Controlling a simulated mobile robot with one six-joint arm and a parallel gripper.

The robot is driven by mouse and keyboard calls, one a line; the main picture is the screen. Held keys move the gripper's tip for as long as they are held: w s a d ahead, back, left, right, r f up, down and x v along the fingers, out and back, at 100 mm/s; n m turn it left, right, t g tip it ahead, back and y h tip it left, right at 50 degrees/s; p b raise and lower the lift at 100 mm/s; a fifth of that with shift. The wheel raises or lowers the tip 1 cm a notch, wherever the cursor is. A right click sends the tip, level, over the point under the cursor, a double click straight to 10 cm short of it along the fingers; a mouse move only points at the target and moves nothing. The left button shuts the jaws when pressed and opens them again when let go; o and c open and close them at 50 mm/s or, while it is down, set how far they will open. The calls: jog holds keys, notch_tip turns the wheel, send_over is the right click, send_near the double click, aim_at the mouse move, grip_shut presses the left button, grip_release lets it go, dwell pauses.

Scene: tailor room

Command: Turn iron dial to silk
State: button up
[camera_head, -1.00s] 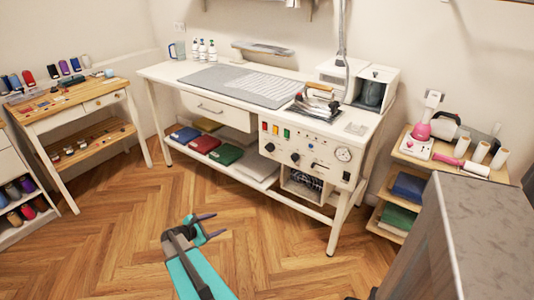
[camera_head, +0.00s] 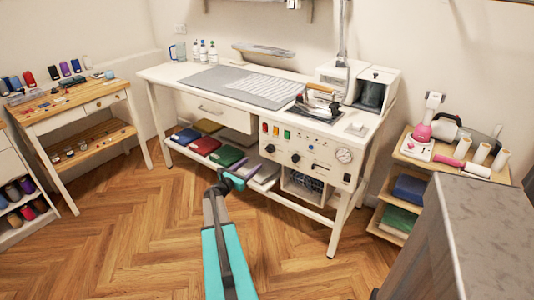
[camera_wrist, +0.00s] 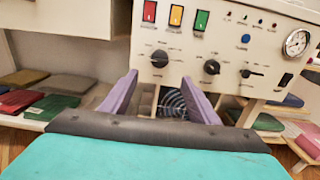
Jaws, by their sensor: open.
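The ironing table's cream control panel (camera_head: 312,150) carries a row of black dials. They show in the wrist view as a left dial (camera_wrist: 160,58), a middle dial (camera_wrist: 211,67) and a right dial (camera_wrist: 250,73). Their small labels are too blurred to read, so I cannot tell which one is marked for silk. My gripper (camera_wrist: 161,75) is open and empty, its two purple fingers pointing at the panel. The left dial appears between the fingertips but beyond them. In the head view my gripper (camera_head: 236,180) is low in front of the table, left of the dials.
Red, orange and green switches (camera_wrist: 175,16) sit above the dials, and a gauge (camera_wrist: 297,42) is at right. An iron (camera_head: 318,100) stands on the tabletop. Folded cloths (camera_head: 226,156) lie on the lower shelf. A grey cabinet (camera_head: 490,240) stands at right; floor at left is clear.

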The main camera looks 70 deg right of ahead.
aim_at(268, 151)
jog(key=p+x, duration=0.1)
jog(key=x, duration=1.1)
jog(key=shift+w+d+p, duration=0.1)
jog(key=shift+d+p, duration=0.05)
jog(key=shift+p, duration=0.25)
jog(key=shift+x, duration=0.8)
jog(key=c, duration=1)
